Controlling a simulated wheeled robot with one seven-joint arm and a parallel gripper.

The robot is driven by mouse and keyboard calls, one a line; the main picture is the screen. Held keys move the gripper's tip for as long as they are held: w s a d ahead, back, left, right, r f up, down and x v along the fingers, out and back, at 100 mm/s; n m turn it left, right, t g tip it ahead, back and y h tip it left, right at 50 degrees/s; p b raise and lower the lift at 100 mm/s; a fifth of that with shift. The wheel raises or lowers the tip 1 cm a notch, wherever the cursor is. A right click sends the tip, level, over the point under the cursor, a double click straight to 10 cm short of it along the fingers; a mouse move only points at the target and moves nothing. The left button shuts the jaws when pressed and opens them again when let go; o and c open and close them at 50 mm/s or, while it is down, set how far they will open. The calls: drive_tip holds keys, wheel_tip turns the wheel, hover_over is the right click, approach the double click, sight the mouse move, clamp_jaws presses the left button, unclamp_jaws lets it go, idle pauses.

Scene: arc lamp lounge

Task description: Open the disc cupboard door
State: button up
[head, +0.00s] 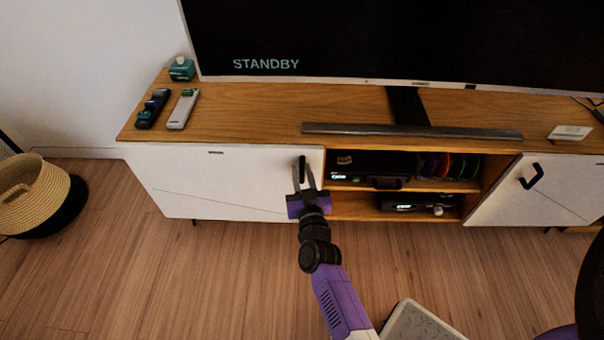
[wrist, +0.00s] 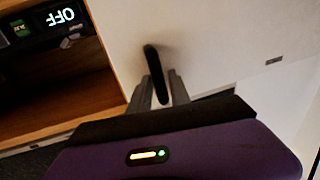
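The cabinet has two white doors, the left door (head: 225,180) and the right door (head: 560,185), and both look shut. I cannot read a label telling which is the disc cupboard. My gripper (head: 304,177) is at the black upright handle (head: 302,163) near the left door's right edge. In the wrist view, the fingers of my gripper (wrist: 162,88) stand apart on either side of the handle (wrist: 154,68). Gaps show beside the handle, so the fingers look open around it, not closed on it. The right door has its own black handle (head: 531,176).
An open shelf bay (head: 405,196) with devices and coloured discs lies between the doors. A TV (head: 400,40), a soundbar (head: 410,131) and remotes (head: 183,109) are on top. A woven basket (head: 35,190) stands at left. The floor (head: 180,275) before the left door is clear.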

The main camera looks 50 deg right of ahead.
clamp_jaws()
idle(1.5)
